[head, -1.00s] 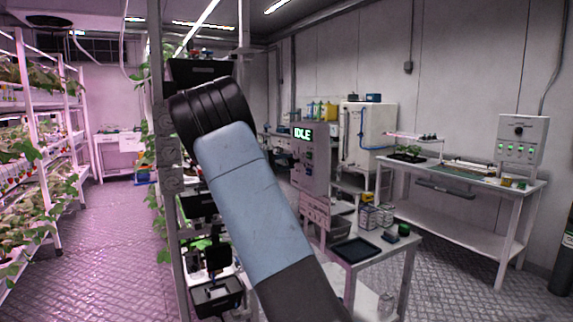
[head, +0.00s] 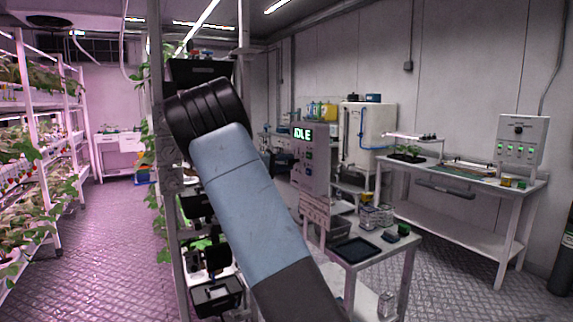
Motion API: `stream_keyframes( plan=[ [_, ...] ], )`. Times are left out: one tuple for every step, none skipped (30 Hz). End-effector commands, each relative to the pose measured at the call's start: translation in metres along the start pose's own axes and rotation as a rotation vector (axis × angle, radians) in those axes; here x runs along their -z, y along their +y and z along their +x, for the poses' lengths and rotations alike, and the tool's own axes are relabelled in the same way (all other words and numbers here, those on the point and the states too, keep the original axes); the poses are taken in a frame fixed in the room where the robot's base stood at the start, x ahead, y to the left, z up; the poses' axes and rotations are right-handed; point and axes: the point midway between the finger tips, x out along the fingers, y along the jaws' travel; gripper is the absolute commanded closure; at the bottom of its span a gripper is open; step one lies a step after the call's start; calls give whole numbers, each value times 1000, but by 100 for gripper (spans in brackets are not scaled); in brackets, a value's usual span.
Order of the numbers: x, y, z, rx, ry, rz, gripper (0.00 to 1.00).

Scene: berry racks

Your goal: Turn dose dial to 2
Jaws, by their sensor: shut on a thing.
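A grey upright control panel (head: 315,180) with a lit display (head: 302,134) reading IDLE stands just right of my arm. Small controls show on its face below the display, too small to read. I cannot tell which of them is the dose dial or what number it points to. My arm crosses the middle of the view, its black joint in front of a rack post. My gripper is not in view, and what it holds is not shown.
A low table with a black tray (head: 355,250) and small clear boxes (head: 376,217) stands below the panel. At right a bench (head: 450,208) carries a control box (head: 520,140) with green lights. Plant racks (head: 40,150) line the left, beside an open aisle (head: 115,235).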

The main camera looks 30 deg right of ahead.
Motion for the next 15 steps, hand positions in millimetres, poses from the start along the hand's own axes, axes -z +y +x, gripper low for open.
stream_keyframes(
  plan=[
    [-2,-6,-1,6,-3,-6,98],
    [-2,-6,-1,6,-3,-6,98],
    [-2,-6,-1,7,-3,-5,98],
    [-2,-6,-1,7,-3,-6,98],
    [-2,-6,-1,7,-3,-6,98],
    [-2,-6,-1,7,-3,-6,98],
    [-2,-6,-1,7,-3,-6,98],
    [-2,-6,-1,7,-3,-6,98],
    [-2,-6,-1,7,-3,-6,98],
    [-2,-6,-1,7,-3,-6,67],
    [-2,-6,-1,7,-3,-7,64],
    [-2,-6,-1,7,-2,-6,60],
    [-2,-6,-1,7,-2,-6,57],
    [-2,-5,-1,6,-2,-6,54],
    [-1,-5,-1,6,-2,-5,50]
  ],
)
